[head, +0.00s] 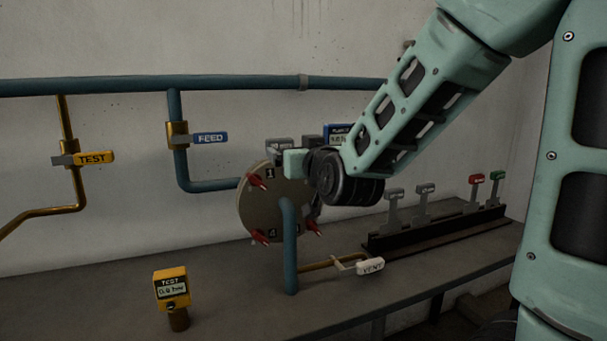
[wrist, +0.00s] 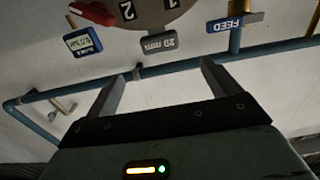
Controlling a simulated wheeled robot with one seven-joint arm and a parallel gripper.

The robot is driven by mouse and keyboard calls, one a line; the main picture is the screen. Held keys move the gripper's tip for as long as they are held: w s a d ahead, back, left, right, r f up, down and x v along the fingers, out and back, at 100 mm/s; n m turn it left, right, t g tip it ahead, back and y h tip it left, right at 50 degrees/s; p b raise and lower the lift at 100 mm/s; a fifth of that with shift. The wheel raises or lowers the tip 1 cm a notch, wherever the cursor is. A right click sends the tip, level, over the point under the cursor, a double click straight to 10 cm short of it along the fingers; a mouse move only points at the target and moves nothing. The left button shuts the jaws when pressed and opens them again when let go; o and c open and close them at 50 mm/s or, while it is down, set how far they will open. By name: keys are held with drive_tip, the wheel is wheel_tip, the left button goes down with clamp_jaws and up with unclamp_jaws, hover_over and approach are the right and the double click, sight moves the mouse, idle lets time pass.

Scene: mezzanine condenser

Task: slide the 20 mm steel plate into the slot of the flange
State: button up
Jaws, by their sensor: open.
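The grey tag of the 20 mm plate (wrist: 160,42) shows in the wrist view just off the rim of the round flange (wrist: 160,10). A short stem links the tag to the rim; how deep the plate sits cannot be seen. In the head view the flange (head: 252,210) stands upright with red clamps, and a grey tag (head: 279,145) shows at its top. My gripper (wrist: 168,68) is open and empty, its two fingers apart, with the tag beyond the fingertips. In the head view my wrist covers the flange's upper right.
A rack (head: 440,233) with two grey-tagged, one red-tagged and one green-tagged plate stands right. A blue gauge (wrist: 82,42) is beside the flange. The bench front is mostly clear.

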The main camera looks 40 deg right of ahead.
drive_tip(key=shift+b+v, duration=1.35)
drive_tip(key=shift+v, duration=0.2)
drive_tip(key=shift+a, duration=0.1)
